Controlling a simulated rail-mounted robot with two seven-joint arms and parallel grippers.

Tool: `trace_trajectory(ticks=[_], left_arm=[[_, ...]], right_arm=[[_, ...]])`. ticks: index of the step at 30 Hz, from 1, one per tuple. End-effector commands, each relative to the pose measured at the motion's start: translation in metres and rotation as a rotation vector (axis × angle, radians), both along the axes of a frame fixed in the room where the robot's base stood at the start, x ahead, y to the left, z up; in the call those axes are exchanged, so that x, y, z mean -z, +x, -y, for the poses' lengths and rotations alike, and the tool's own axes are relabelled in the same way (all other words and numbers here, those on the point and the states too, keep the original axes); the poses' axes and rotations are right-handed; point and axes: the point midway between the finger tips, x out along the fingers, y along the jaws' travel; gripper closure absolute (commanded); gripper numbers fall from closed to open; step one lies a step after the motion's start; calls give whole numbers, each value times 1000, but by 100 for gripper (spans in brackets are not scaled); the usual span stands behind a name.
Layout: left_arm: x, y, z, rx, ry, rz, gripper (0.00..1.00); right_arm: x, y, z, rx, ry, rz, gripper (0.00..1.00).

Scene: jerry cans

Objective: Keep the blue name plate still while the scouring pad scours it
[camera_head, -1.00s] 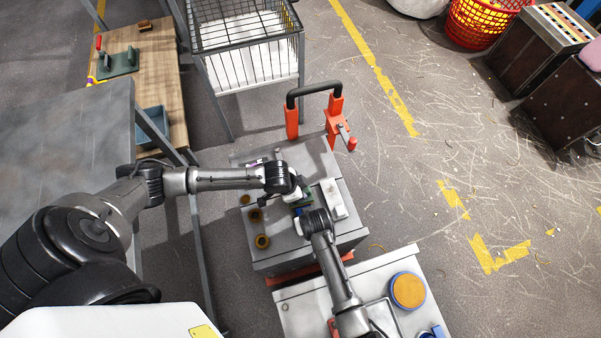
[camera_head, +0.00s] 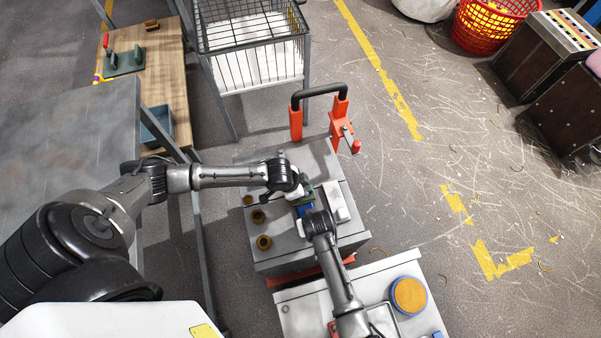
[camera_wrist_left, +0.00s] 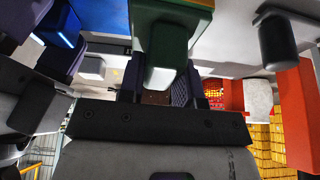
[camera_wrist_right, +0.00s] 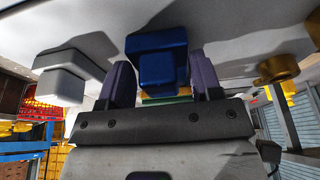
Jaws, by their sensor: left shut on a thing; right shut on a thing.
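The blue name plate (camera_head: 305,210) is over the grey bench top. It is a blue block in the right wrist view (camera_wrist_right: 158,62), between the fingers of my right gripper (camera_wrist_right: 163,85), which is shut on it. My left gripper (camera_wrist_left: 160,85) is shut on the green scouring pad (camera_wrist_left: 166,35), a green block. In the head view the pad (camera_head: 311,192) is just beyond the plate, and the wrists partly hide both. The left wrist view shows the plate (camera_wrist_left: 60,22) to the left of the pad. I cannot tell whether they touch.
A pale block (camera_head: 336,202) stands right of the grippers. Brass-coloured round pieces (camera_head: 258,216) lie to the left on the grey bench (camera_head: 290,258). An orange frame with a black handle (camera_head: 318,92) stands at the far edge. A wire basket (camera_head: 250,45) is behind.

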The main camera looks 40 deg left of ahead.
Motion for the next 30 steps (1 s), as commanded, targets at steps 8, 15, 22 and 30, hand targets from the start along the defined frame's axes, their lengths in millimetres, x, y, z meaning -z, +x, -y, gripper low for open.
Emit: trace_trajectory(ticks=[8, 15, 22, 30], left_arm=[[4, -17, 25, 5, -7, -14, 100], [3, -21, 31, 4, -7, -15, 100], [-17, -20, 32, 7, -10, -10, 100], [-44, -18, 31, 5, -9, -6, 100]], right_arm=[[-1, 1, -2, -1, 7, 4, 70], [-1, 1, -2, -1, 8, 5, 70], [-1, 1, -2, 0, 7, 5, 70], [-1, 1, -1, 0, 4, 2, 70]])
